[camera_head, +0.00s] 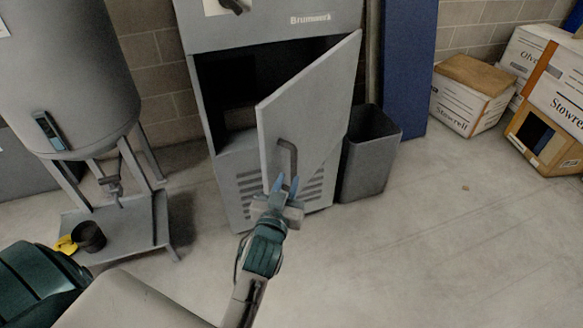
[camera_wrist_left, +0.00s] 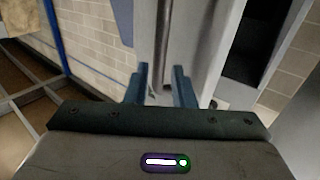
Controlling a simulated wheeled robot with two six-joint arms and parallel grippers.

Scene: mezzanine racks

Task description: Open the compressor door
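The grey compressor door (camera_head: 312,105) stands ajar, swung out from the cabinet (camera_head: 228,178), with its hinged side at the right. Its dark bar handle (camera_head: 290,152) is on the front face near the left edge. My left gripper (camera_head: 287,182) is at the handle's lower end, with its blue fingers pointing up. In the left wrist view the handle (camera_wrist_left: 163,45) runs down between the two fingers (camera_wrist_left: 161,68), with a narrow gap seen on each side, so the gripper looks open around it. My right gripper is not in view.
A grey bin (camera_head: 370,155) stands close at the cabinet's right. A tank on legs (camera_head: 65,75) stands at the left, with a dark cup (camera_head: 89,237) on its base. Cartons (camera_head: 470,95) are at the right back. The floor at the front right is clear.

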